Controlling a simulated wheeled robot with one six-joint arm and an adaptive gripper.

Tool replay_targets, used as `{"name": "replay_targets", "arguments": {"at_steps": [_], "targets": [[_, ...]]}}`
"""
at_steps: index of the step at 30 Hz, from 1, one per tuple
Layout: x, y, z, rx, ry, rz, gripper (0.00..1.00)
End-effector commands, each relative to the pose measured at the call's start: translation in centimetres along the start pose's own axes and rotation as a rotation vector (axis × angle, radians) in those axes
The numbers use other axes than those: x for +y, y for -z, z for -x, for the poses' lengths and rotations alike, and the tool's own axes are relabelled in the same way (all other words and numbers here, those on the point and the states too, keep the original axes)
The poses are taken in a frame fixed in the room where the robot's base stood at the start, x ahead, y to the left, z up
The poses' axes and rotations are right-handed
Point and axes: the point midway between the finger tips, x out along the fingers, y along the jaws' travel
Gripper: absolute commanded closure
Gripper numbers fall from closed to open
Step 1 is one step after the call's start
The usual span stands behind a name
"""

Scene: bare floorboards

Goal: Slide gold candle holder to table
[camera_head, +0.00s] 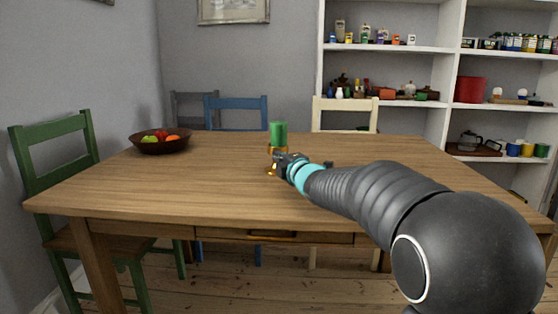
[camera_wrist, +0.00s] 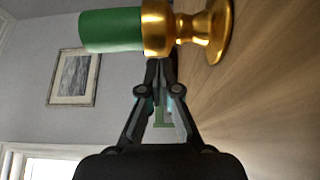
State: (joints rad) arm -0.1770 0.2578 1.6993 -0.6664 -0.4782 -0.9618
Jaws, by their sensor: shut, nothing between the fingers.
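The gold candle holder (camera_wrist: 214,30) stands upright on the wooden table (camera_head: 221,185) with a green candle (camera_head: 278,134) in its top. In the head view my arm's end hides much of the holder. The wrist view is turned sideways, so the holder's foot points right and the green candle (camera_wrist: 111,30) points left. My gripper (camera_wrist: 160,62) is shut and empty, with its fingertips right at the side of the holder's cup. I cannot tell whether they touch it. My gripper also shows in the head view (camera_head: 280,160).
A dark bowl of fruit (camera_head: 160,144) stands on the table's left back part. Chairs surround the table: a green one (camera_head: 54,180) at left, a blue one (camera_head: 236,112) and a cream one (camera_head: 344,112) behind. The table's left front is clear. Shelves stand behind at right.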

Motion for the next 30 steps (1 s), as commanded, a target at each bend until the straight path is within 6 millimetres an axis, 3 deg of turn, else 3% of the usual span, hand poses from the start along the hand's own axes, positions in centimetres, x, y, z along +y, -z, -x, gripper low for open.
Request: {"name": "replay_targets", "arguments": {"at_steps": [18, 30], "targets": [[0.1, -1.1, -1.1, -0.001, 0.001, 0.000, 1.00], [0.3, -6.1, -6.0, 0.000, 0.002, -0.001, 1.00]]}}
